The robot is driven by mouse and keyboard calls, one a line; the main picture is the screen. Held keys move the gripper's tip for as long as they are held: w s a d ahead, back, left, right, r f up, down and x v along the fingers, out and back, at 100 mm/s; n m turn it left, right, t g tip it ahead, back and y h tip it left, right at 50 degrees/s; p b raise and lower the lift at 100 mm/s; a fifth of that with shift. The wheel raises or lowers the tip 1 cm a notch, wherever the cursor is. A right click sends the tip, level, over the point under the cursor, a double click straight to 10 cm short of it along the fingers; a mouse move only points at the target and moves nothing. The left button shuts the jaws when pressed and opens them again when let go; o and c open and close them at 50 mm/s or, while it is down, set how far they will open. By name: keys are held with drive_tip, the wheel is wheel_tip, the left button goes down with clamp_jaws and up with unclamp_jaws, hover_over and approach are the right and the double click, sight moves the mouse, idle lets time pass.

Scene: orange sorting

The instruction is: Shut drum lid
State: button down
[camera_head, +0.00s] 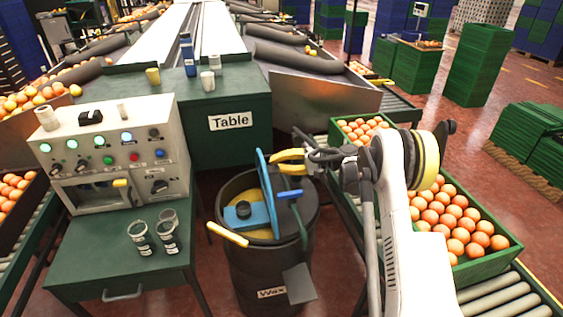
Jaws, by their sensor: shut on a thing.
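The dark drum (262,265), labelled "Wax", stands in the lower middle of the view. Its top is open on the left, and yellowish contents show inside. A blue lid panel (266,185) stands upright, seen nearly edge-on, above the drum's mouth. My gripper (276,162), with yellow fingers, comes from the right and is shut on the upper part of this lid. A blue block with a black knob (243,212) sits at the opening. A blue-handled lever (290,195) is at the right rim. A pale yellow handle (228,234) sticks out at the left rim.
A control box (112,150) and several cups (168,235) stand on a green table to the left. Crates of oranges (462,228) sit on rollers to the right, behind my arm.

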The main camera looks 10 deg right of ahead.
drive_tip(key=shift+a+r, duration=0.2)
drive_tip(key=shift+a, duration=1.05)
drive_tip(key=c, duration=1.4)
unclamp_jaws()
drive_tip(key=v, duration=1.2)
